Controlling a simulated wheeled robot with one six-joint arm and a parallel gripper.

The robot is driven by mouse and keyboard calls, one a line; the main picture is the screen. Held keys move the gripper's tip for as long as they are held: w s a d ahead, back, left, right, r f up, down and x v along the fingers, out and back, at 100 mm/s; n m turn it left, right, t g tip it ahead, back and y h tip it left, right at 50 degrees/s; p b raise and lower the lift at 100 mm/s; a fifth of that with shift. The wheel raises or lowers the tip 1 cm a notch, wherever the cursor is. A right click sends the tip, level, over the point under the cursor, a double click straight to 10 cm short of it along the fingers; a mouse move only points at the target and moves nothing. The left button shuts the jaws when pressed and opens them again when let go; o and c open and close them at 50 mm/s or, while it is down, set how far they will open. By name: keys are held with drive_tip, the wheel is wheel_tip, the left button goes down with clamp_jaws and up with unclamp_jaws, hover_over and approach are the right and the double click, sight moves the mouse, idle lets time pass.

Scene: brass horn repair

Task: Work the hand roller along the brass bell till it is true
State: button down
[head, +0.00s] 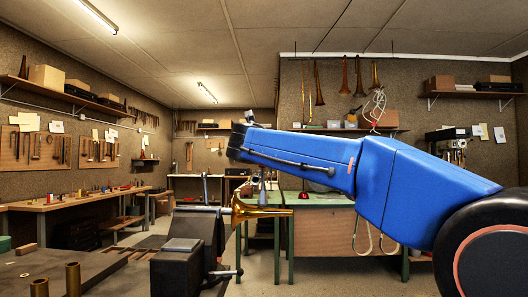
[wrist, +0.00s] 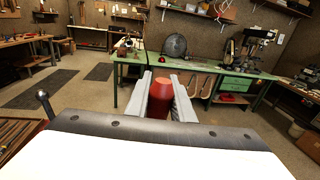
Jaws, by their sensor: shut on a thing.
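The brass bell (head: 262,210) sits on a dark stake at the bench vise (head: 190,250) in the head view, its flared end toward the left. My gripper (wrist: 160,80) shows in the wrist view, its two grey fingers shut on a red handle (wrist: 158,99), apparently the hand roller's. The working end of the roller cannot be made out. I cannot tell whether the roller touches the bell.
The near workbench (head: 110,275) holds brass tubes (head: 73,279) at the front left. A green-legged table (head: 318,199) stands behind the bell, with a small red object (head: 331,171) on it. A tool-covered bench (head: 80,200) runs along the left wall. Open floor lies between.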

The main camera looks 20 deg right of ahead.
drive_tip(key=shift+d, duration=0.15)
drive_tip(key=shift+s+d+f, duration=0.1)
drive_tip(key=shift+s+d, duration=0.1)
drive_tip(key=shift+d, duration=0.4)
drive_tip(key=shift+s+d, duration=0.15)
drive_tip(key=shift+d, duration=0.3)
drive_tip(key=shift+a, duration=0.15)
drive_tip(key=shift+a+f, duration=0.1)
drive_tip(key=shift+a, duration=0.4)
drive_tip(key=shift+w+a, duration=0.1)
drive_tip(key=shift+w, duration=0.1)
